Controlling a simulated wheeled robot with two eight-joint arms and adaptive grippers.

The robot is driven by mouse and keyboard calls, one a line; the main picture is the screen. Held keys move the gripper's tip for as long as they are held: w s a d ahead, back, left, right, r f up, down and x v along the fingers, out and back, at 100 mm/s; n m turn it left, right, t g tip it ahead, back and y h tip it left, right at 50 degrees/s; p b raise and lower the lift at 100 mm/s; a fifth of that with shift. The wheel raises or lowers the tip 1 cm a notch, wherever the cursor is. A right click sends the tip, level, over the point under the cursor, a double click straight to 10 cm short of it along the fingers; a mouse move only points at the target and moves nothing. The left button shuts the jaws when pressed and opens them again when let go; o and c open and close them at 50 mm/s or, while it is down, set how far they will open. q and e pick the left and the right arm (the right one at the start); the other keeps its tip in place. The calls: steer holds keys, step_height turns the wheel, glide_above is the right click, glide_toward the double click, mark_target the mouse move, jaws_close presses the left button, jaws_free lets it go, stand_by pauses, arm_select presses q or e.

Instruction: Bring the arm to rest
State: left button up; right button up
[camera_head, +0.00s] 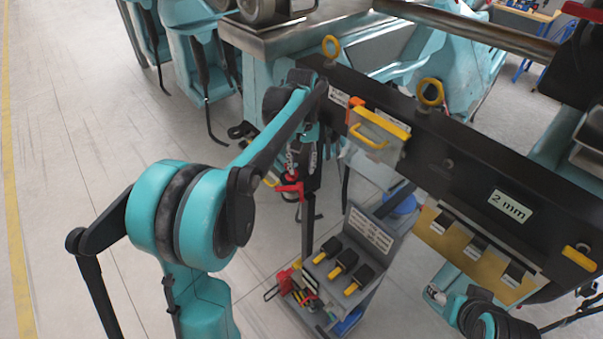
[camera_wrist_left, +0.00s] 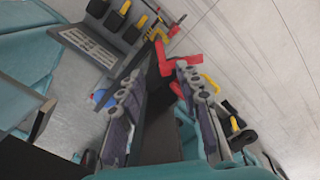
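My left arm comes in from the left with its elbow bent. Its forearm reaches to the black beam, and my left gripper (camera_head: 300,175) hangs down beside the beam's left end. In the left wrist view the two fingers (camera_wrist_left: 163,72) stand apart, with a gap between them. A red clamp (camera_wrist_left: 170,62) shows past the fingertips, close in line with them; I cannot tell if they touch it. It also shows in the head view (camera_head: 291,189). No fingers of my right gripper can be made out.
The black beam (camera_head: 460,165) carries yellow eyebolts, a yellow-handled clear plate (camera_head: 379,135) and a "2 mm" label. A tool stand (camera_head: 372,238) with black and yellow tools stands below. Teal train seats (camera_head: 197,60) are at the back. The floor on the left is clear.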

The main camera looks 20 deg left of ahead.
stand_by(0.5)
arm_select(q)
steer(key=s+d+f+m+t+b, duration=0.2)
steer(key=s+d+f+t+b, duration=0.1)
steer(key=s+f+b, duration=0.5)
steer(key=s+d+f+m+t+b, duration=0.3)
steer(key=s+f+b, duration=0.5)
steer(key=s+f, duration=0.3)
steer(key=shift+s+d+f+t+b, duration=0.15)
steer(key=shift+s+d+t+b, duration=0.15)
steer(key=shift+s+d+t, duration=0.65)
